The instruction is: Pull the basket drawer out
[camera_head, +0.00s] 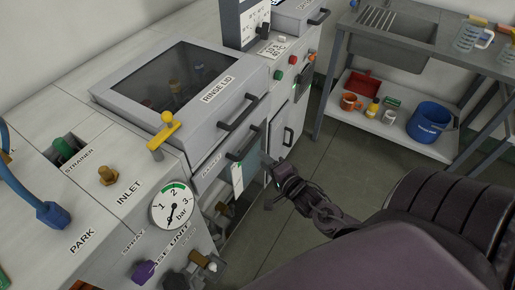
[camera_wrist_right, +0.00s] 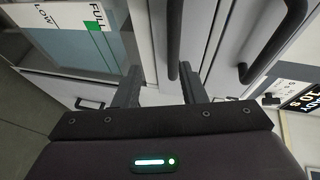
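The basket drawer (camera_head: 212,163) is a grey front labelled BASKET under the rinse lid (camera_head: 170,88), and it looks shut. Its dark bar handle (camera_head: 246,143) also shows in the right wrist view (camera_wrist_right: 172,40). My right gripper (camera_head: 269,184) is to the right of and below this handle in the head view. In the right wrist view the gripper (camera_wrist_right: 163,82) has its two fingers apart, with the handle's near end seen between them. I cannot tell whether they touch it, and nothing appears gripped. My left gripper is out of view.
The lid's handle (camera_head: 238,112) is just above the drawer handle. A FULL/LOW gauge (camera_head: 237,179) hangs beside the gripper. A yellow-handled valve (camera_head: 163,131) stands left of the lid. A sink bench (camera_head: 395,45) with a blue bucket (camera_head: 430,121) stands right; open floor lies between.

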